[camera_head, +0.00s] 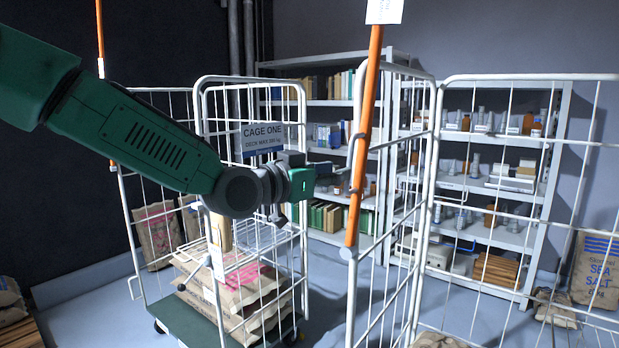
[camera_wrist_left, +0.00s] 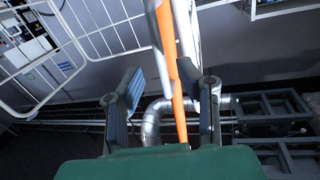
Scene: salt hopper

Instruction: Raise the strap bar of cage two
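An orange strap bar (camera_head: 364,140) stands nearly upright, leaning slightly, against a white wire cage (camera_head: 432,150) at the right. A pale sign at its top is cut off, so I cannot read the cage number. My left gripper (camera_head: 335,178) reaches in from the left, close to the bar's lower half. In the left wrist view, its two dark fingers (camera_wrist_left: 168,92) are open and apart. The orange bar (camera_wrist_left: 171,65) appears between them, with a white post beside it; I cannot tell whether they touch. My right gripper is in neither view.
A cage with a CAGE ONE sign (camera_head: 262,137) stands behind my left arm, holding stacked sacks (camera_head: 235,300) on a green deck. Shelves (camera_head: 480,185) with books and bottles line the back. A sea salt sack (camera_head: 597,270) stands at right. Grey floor shows between the cages.

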